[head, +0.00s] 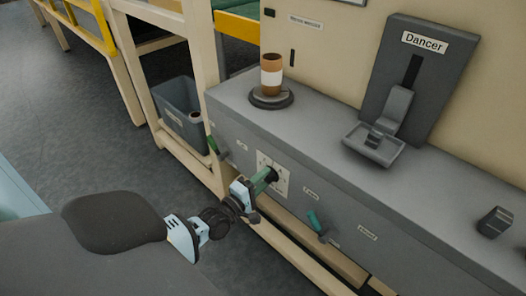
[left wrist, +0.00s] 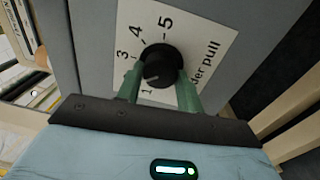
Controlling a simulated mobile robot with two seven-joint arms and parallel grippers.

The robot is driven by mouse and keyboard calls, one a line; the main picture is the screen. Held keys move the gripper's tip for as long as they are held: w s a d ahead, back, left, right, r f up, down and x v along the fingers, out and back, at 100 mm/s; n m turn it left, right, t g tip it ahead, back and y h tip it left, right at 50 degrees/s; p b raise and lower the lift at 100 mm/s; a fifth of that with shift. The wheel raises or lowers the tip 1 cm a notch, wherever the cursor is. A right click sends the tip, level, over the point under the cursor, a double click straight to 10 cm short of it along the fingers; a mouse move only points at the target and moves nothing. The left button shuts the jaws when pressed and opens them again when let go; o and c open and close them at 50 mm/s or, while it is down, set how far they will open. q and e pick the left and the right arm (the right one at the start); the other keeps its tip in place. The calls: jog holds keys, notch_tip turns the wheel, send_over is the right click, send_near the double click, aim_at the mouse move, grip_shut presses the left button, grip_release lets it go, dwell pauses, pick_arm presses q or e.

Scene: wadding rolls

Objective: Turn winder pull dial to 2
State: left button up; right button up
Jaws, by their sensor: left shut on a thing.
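The winder pull dial is a round black knob (left wrist: 162,64) on a white number plate (left wrist: 206,40) in the left wrist view. The numbers 1, 3, 4 and 5 show around the knob; the 2 is not visible, with a finger across that side. A faint light mark on the knob faces the lower left, near the 1, but its exact setting is hard to read. My left gripper (head: 268,177) is at the plate (head: 281,176) on the grey cabinet front. Its green fingers are shut on the knob, one on each side.
Green levers (head: 317,224) stick out of the cabinet (head: 345,190) on both sides of the plate. A brown and white roll (head: 271,75) stands on a round base on top. The Dancer unit (head: 405,85) is at right. A grey bin (head: 180,110) stands at left.

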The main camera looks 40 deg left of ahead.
pick_arm(q)
jog(key=shift+n, duration=0.3)
dwell(0.4)
jog(key=o, duration=1)
jog(key=s, duration=0.7)
jog(key=shift+s+a+f, duration=0.15)
jog(key=shift+s+a, duration=0.05)
jog(key=shift+s, duration=0.2)
